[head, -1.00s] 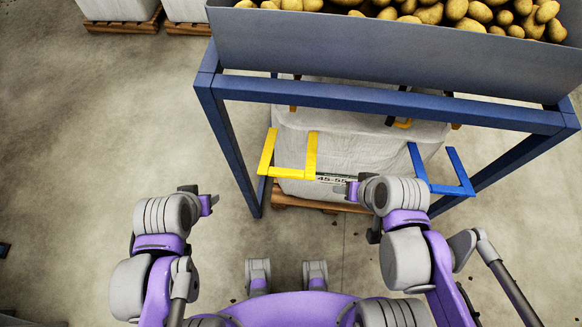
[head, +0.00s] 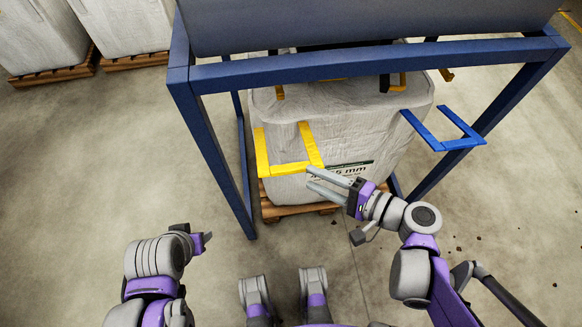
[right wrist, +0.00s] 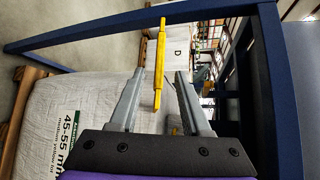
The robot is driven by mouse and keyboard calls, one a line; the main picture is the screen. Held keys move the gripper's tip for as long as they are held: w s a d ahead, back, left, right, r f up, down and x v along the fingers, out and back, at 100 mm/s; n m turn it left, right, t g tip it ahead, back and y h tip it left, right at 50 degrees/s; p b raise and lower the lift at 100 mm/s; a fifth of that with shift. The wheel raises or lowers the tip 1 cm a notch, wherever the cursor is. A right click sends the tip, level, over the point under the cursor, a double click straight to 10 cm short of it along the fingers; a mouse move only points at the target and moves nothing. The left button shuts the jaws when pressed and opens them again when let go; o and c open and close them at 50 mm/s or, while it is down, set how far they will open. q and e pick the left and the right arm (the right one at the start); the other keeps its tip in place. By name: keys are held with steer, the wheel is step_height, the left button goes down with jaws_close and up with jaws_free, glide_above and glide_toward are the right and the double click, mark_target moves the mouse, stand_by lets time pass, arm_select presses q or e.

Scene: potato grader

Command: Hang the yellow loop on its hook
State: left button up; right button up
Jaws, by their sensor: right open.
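The yellow loop (head: 292,170) is an open three-sided band sticking out from the front left of the white big bag (head: 330,110) under the blue frame. My right gripper (head: 310,181) is open, its two fingers pointing left beside the loop's right end. In the right wrist view the loop (right wrist: 158,70) appears edge-on, in line with the gap between the open fingers (right wrist: 155,85); I cannot tell whether they touch. Small dark and orange pieces (head: 398,82) show at the frame's crossbar; which one is the loop's hook is unclear. My left gripper (head: 205,238) is low at left, its jaws unclear.
A blue loop (head: 445,135) sticks out at the bag's right. The blue frame's legs (head: 212,150) and crossbar (head: 350,66) surround the bag, which stands on a wooden pallet (head: 285,210). Other bags (head: 35,35) stand at back left. The floor at left is clear.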

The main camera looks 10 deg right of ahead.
mark_target(297, 172)
steer(key=b+x, duration=0.1)
steer(key=x, duration=0.6)
steer(key=shift+w+a+f, duration=0.1)
steer(key=shift+w+a, duration=0.05)
jaws_close()
stand_by(1.2)
